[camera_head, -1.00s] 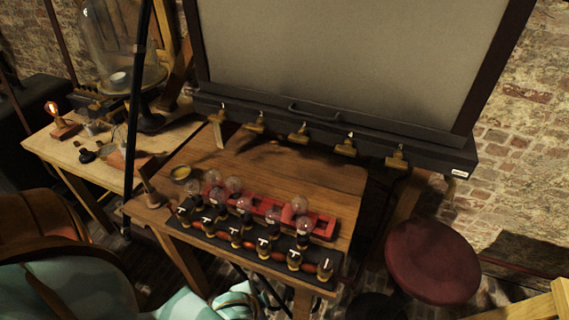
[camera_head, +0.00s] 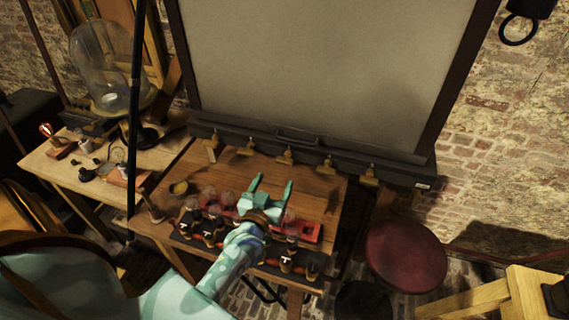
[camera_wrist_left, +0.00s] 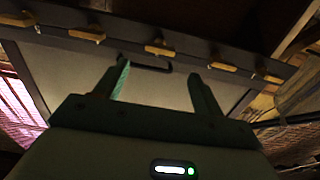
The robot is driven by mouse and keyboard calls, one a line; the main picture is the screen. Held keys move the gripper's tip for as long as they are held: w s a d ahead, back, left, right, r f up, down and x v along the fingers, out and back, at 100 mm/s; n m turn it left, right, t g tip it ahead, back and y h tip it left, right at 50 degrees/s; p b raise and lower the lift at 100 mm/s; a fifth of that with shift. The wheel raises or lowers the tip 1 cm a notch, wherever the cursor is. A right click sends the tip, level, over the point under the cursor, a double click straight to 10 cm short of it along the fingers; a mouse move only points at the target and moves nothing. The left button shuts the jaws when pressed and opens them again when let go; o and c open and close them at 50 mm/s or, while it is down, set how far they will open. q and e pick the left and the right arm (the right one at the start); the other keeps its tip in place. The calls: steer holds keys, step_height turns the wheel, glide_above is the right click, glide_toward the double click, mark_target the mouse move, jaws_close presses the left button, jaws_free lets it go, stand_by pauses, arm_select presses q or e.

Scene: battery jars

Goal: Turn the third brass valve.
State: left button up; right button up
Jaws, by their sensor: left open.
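Several brass valves sit in a row along the black bar below the large grey screen. The third brass valve (camera_head: 285,157) is the middle one. It also shows in the left wrist view (camera_wrist_left: 160,49), just beyond the fingertips in the picture. My left gripper (camera_head: 272,184) is open and empty over the wooden table, short of the bar and apart from the valve. Its two fingers point towards the bar, and they show in the left wrist view (camera_wrist_left: 158,70) with a clear gap between them. My right gripper is not in view.
Glass bulbs and a red tray (camera_head: 312,232) stand on the table (camera_head: 318,198) under my left arm. A dark vertical pole (camera_head: 135,110) stands at the left. A red round stool (camera_head: 406,254) is at the right. A side table (camera_head: 50,160) holds a glass bell jar (camera_head: 103,60).

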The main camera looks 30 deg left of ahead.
mark_target(283, 164)
arm_select(q)
steer(key=b+x, duration=0.4)
steer(key=x, duration=0.5)
steer(key=shift+f, duration=0.2)
steer(key=shift+w+r, duration=0.15)
steer(key=shift+w, duration=0.4)
steer(key=c, duration=1)
